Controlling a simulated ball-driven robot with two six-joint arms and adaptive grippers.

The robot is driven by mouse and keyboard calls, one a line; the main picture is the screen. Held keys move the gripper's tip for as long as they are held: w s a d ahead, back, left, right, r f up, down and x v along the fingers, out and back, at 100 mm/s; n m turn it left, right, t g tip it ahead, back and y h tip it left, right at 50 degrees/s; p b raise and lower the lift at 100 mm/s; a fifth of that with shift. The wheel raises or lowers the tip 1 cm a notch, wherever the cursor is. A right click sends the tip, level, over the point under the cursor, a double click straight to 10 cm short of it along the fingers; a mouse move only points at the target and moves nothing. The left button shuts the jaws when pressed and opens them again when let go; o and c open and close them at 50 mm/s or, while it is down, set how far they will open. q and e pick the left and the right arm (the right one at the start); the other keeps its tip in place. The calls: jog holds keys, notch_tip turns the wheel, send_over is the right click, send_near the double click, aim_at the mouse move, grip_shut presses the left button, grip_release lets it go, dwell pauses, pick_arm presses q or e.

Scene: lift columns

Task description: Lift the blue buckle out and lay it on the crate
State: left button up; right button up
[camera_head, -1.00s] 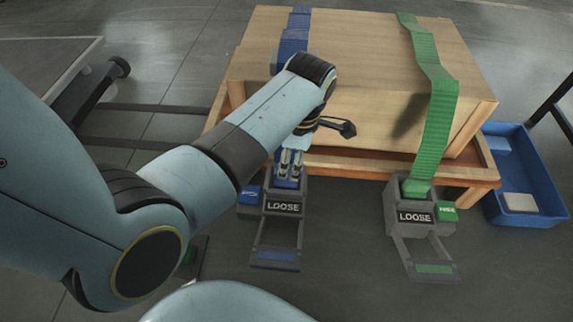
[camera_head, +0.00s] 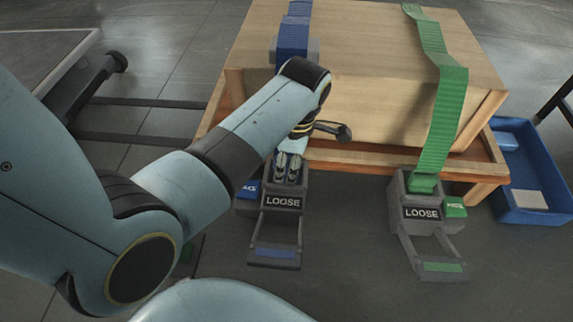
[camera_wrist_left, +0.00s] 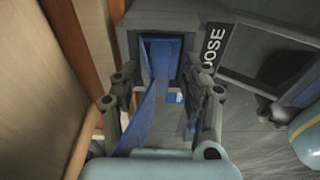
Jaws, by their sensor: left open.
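The grey ratchet housing marked LOOSE (camera_head: 283,203) with a blue tab stands on the floor in front of the wooden crate (camera_head: 365,115). In the left wrist view, the blue strap (camera_wrist_left: 150,110) runs into the slot of this housing (camera_wrist_left: 133,40). The blue buckle cannot be made out clearly there. My left gripper (camera_head: 287,170) is over the top of the housing; in the left wrist view its open fingers (camera_wrist_left: 163,112) are on either side of the blue strap. My arm hides part of the strap. My right gripper is not in view.
A green strap (camera_head: 440,115) runs down the crate to a second LOOSE ratchet (camera_head: 420,213) on the right. A blue bin (camera_head: 545,210) stands at the far right. The crate rests on a wooden pallet (camera_head: 345,157). A grey cart is at the left.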

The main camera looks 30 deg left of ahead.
pick_arm(q)
grip_shut()
dwell(0.4)
dwell(0.4)
